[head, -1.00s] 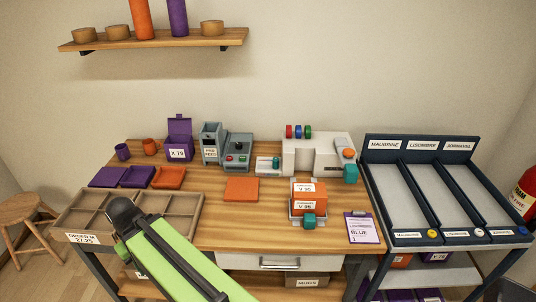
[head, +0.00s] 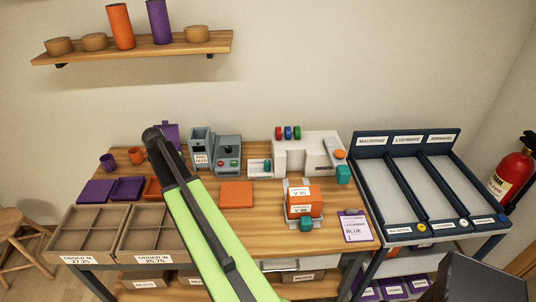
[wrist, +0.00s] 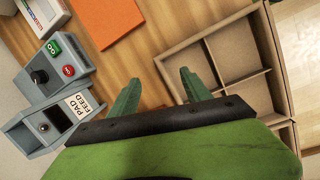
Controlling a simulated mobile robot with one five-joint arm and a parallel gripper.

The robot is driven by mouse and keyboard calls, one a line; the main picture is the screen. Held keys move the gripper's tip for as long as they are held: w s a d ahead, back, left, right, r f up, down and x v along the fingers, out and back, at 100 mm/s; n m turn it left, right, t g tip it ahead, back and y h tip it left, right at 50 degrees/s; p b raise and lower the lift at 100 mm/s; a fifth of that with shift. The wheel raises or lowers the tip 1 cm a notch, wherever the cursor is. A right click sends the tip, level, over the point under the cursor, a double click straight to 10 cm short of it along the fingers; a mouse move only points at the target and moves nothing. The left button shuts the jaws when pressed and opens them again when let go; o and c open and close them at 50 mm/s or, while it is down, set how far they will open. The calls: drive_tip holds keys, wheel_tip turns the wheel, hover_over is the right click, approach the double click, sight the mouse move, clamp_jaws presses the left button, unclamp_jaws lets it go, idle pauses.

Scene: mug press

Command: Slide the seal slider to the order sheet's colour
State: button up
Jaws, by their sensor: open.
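The order sheet (head: 354,226) is a purple clipboard at the right front of the table; it reads BLUE 1. The white press (head: 307,155) at the back carries red, blue and green knobs (head: 287,132). I cannot tell the slider's setting. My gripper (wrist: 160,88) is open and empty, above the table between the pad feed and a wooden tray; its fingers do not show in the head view.
The grey pad feed (head: 201,148) and button box (head: 228,155) stand left of the press. An orange pad (head: 236,194) lies on the table. Wooden trays (head: 98,232) fill the left front; blue racks (head: 405,150) stand at right.

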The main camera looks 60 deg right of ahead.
drive_tip(key=s+d+r+n+g+p, duration=0.1)
drive_tip(key=s+d+r, duration=0.15)
drive_tip(key=d, duration=0.85)
drive_tip(key=s+d+r+n+p, duration=0.1)
drive_tip(key=s+d+r+p, duration=0.15)
drive_tip(key=d, duration=0.85)
drive_tip(key=n+g, duration=0.1)
approach(267, 161)
drive_tip(key=shift+h, duration=0.3)
drive_tip(key=b+x, duration=0.3)
drive_tip(key=b, duration=0.2)
drive_tip(key=b+x, duration=0.3)
drive_tip(key=b, duration=0.2)
drive_tip(key=a+b+x, duration=0.1)
drive_tip(key=b+x, duration=0.3)
drive_tip(key=b, duration=0.1)
drive_tip(key=shift+f, duration=0.25)
drive_tip(key=shift+s+d+f+b, duration=0.1)
drive_tip(key=shift+f+b, duration=0.1)
drive_tip(key=shift+b, duration=0.2)
drive_tip(key=shift+r, duration=0.1)
clamp_jaws()
